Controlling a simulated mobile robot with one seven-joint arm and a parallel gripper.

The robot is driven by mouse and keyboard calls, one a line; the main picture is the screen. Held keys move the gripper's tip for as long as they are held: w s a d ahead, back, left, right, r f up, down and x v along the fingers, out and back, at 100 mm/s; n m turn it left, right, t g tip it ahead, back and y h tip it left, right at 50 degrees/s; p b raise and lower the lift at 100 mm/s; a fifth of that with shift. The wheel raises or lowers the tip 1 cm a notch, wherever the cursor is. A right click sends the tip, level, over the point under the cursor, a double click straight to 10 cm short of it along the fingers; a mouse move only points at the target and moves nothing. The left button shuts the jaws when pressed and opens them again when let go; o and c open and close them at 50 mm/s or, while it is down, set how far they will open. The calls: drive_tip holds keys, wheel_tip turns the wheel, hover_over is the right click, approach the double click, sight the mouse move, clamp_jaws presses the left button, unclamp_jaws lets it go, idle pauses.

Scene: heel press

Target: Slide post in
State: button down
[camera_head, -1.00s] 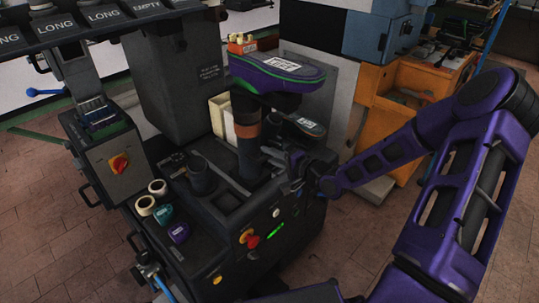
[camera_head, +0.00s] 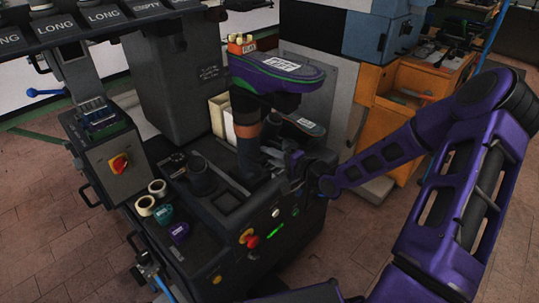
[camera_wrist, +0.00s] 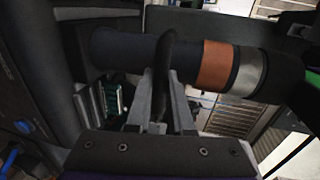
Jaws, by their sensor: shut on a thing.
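The post (camera_head: 246,154) is a dark cylinder with an orange band and a light ring. It stands roughly upright on the press bed, with a purple shoe with a green edge (camera_head: 283,74) at its top. In the wrist view the post (camera_wrist: 125,48) runs across the picture, a black curved handle at its side. My gripper (camera_wrist: 165,78) is shut on that handle; in the head view my gripper (camera_head: 293,162) is at the right of the post. The post's foot is partly hidden, so its fit in the bed cannot be told. A dark round socket (camera_head: 202,180) stands to its left.
A second shoe piece (camera_head: 305,126) sits behind my gripper. Cream rolls (camera_head: 145,205) and teal and purple blocks (camera_head: 179,232) lie on the press's front left. A red button (camera_head: 250,242) is on the front. A dark column (camera_head: 170,75) rises behind, and an orange cabinet (camera_head: 390,130) stands right.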

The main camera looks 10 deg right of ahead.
drive_tip(key=r+b+x, duration=0.1)
drive_tip(key=r+x, duration=0.2)
drive_tip(key=x, duration=1.3)
drive_tip(key=shift+w+a+r+b, duration=0.25)
drive_tip(key=shift+w+a+b, duration=0.1)
drive_tip(key=shift+w, duration=0.3)
drive_tip(key=c, duration=0.9)
unclamp_jaws()
drive_tip(key=shift+w+a, duration=0.1)
drive_tip(key=shift+o, duration=0.5)
drive_tip(key=shift+f, duration=0.1)
drive_tip(key=p, duration=0.3)
approach(257, 140)
drive_tip(key=x, duration=0.5)
drive_tip(key=shift+a, duration=0.15)
drive_tip(key=shift+w, duration=0.1)
